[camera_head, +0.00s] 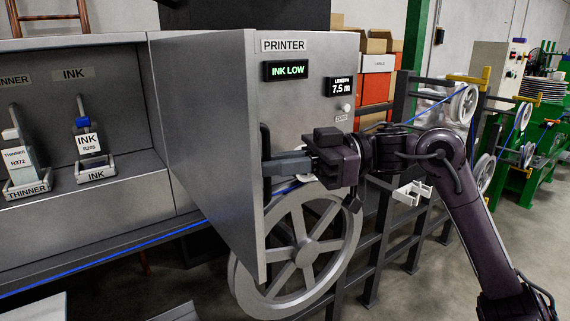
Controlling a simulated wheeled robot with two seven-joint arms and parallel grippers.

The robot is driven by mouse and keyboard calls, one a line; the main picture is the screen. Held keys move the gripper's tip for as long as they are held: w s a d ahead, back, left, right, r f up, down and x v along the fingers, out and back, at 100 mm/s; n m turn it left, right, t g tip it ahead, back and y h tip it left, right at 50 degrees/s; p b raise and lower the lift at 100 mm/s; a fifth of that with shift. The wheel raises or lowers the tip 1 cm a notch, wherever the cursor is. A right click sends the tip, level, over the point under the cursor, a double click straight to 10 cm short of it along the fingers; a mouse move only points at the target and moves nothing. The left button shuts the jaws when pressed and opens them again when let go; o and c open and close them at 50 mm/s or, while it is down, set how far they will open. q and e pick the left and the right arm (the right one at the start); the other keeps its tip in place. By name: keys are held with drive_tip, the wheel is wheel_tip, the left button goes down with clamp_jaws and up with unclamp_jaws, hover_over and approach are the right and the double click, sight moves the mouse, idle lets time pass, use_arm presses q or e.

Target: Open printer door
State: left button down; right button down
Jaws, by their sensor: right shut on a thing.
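The grey printer (210,120) stands in the middle of the head view. Its face carries a PRINTER label (284,45), a green INK LOW display (288,71) and a LENGTH display (341,87). My right gripper (275,164) reaches in from the right and is shut on the handle. The fingers hide part of the handle. My left gripper is not in view.
An ink bottle (87,137) and a thinner bottle (17,155) stand in holders in a grey bay at left. A large grey wheel (305,250) is below the printer face. A blue cable (110,256) runs along the front. Rails and pulleys (465,104) occupy the right.

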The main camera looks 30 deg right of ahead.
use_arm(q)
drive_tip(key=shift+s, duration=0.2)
use_arm(e)
drive_tip(key=shift+w+d+r, duration=0.15)
drive_tip(key=shift+d+r, duration=0.1)
